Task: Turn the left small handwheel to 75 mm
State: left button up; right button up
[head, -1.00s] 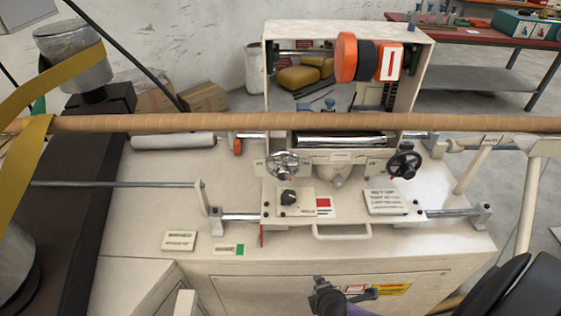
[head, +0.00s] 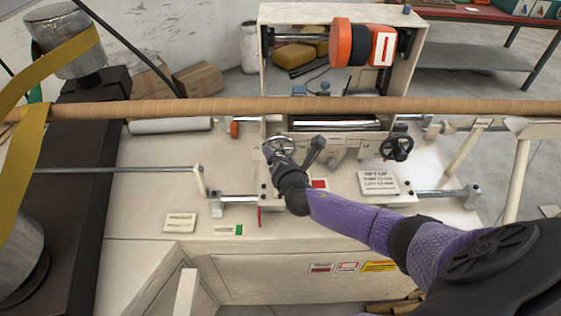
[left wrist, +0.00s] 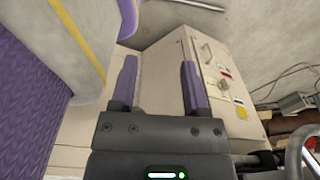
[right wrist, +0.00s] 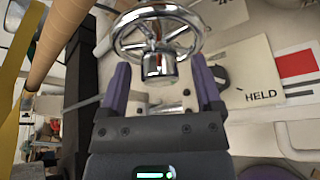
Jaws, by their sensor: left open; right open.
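The left small handwheel is a chrome spoked wheel (head: 279,147) on the front of the carriage, just below the long brown tube. In the right wrist view the handwheel (right wrist: 153,22) fills the top middle, with its chrome hub towards me. My right gripper (head: 293,151) is open at the handwheel, partly covering it in the head view. In the right wrist view its fingertips (right wrist: 159,72) stand on either side of the hub; I cannot tell whether they touch it. My left gripper (left wrist: 158,62) is open and empty in its wrist view, facing a cream cabinet. No scale reading is legible.
A black handwheel (head: 397,147) is to the right on the same carriage. The brown tube (head: 450,108) runs across above both wheels. A set-up card (head: 379,183) lies right of my right gripper.

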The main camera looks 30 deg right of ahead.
jog(key=shift+w, duration=0.1)
grip_shut()
pick_arm(q)
jog(key=shift+d, duration=0.45)
jog(key=shift+f, duration=0.15)
